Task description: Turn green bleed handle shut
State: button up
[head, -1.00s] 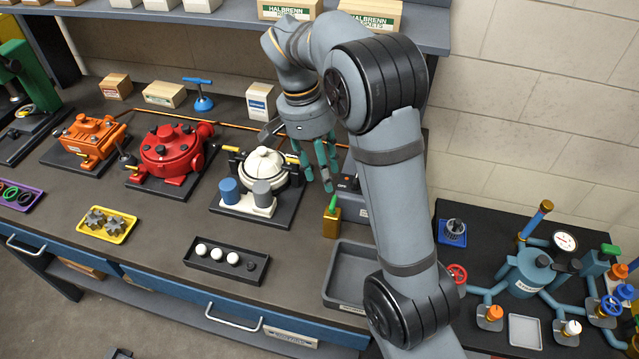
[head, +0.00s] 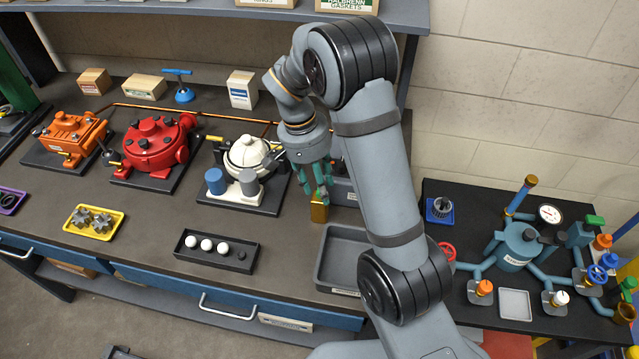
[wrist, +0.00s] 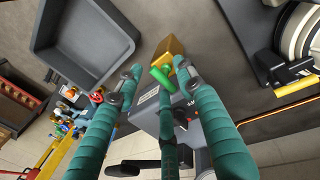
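The bleed valve is a small brass block (head: 319,213) on the bench, beside a grey box. Its green handle (wrist: 161,77) shows in the wrist view, sticking out from the brass block (wrist: 174,50). My gripper (head: 320,189) has teal fingers and hangs just above the block. In the wrist view the fingers of my gripper (wrist: 158,76) are spread, with the handle in the gap between them. I cannot tell whether any finger touches the handle. In the head view the fingers largely hide the handle.
The grey box (wrist: 187,118) with a dark knob stands close beside the valve. An empty grey tray (head: 341,262) lies in front and right. The cream pump (head: 246,156) is to the left, and a black tray (head: 215,252) of white balls is front left.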

jog(key=shift+c, duration=0.2)
grip_shut()
dwell(0.3)
